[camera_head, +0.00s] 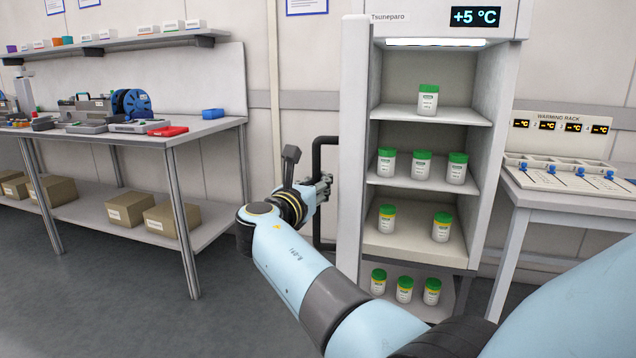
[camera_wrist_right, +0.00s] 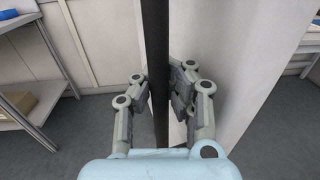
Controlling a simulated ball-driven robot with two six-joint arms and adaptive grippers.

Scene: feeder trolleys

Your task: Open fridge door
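The fridge (camera_head: 497,130) stands right of centre in the head view, with its shelves in plain sight. Its white door (camera_head: 353,120) stands swung out at the left side, seen nearly edge-on. A black bar handle (camera_head: 316,160) is on the door's left face; it also shows upright in the wrist view (camera_wrist_right: 156,50). My right gripper (camera_head: 322,185) is at the handle. In the wrist view its fingers (camera_wrist_right: 157,95) lie on both sides of the bar, close against it, beside the white door face (camera_wrist_right: 225,60). My left gripper is out of view.
Several green-capped jars (camera_head: 421,165) stand on the fridge shelves. A workbench (camera_head: 150,139) with tools and boxes is at the left. A warming rack table (camera_head: 575,200) is at the right. Grey floor (camera_head: 120,290) is clear at the lower left.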

